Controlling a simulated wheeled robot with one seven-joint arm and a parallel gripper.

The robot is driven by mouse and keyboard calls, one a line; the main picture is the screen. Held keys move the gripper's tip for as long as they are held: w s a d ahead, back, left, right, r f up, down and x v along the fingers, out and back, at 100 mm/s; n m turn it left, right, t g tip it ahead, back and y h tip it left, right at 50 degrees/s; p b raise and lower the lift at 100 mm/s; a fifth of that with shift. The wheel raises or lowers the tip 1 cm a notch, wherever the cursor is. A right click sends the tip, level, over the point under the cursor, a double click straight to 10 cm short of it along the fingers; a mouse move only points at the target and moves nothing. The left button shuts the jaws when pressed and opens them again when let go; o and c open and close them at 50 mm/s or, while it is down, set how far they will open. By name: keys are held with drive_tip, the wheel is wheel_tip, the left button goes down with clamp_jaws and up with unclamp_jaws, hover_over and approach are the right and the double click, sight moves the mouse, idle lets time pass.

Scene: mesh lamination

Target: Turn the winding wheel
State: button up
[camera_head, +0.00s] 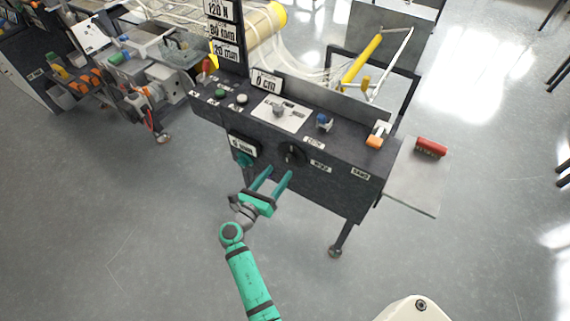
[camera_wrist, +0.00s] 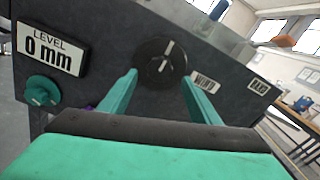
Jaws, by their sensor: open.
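A round black wheel (camera_head: 292,153) with a pale line across its face is on the front panel of the dark machine (camera_head: 335,190); I take it for the winding wheel. In the wrist view the wheel (camera_wrist: 160,62) shows whole, between and just beyond my fingertips. My gripper (camera_head: 278,172) is open and empty, its green fingers pointing at the panel, just below and left of the wheel in the head view. In the wrist view my gripper (camera_wrist: 158,78) has one finger on each side below the wheel. I see no clear contact.
Left of the wheel are a teal knob (camera_wrist: 42,91) and a "LEVEL 0 mm" display (camera_wrist: 52,46). On the machine's top are a blue knob (camera_head: 323,121), an orange-white switch (camera_head: 377,135) and a "0 cm" sign (camera_head: 266,83). A side plate (camera_head: 412,185) carries a red roll (camera_head: 431,147). Front floor is clear.

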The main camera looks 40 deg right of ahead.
sight(287, 161)
drive_tip(key=x, duration=0.6)
drive_tip(key=c, duration=1.1)
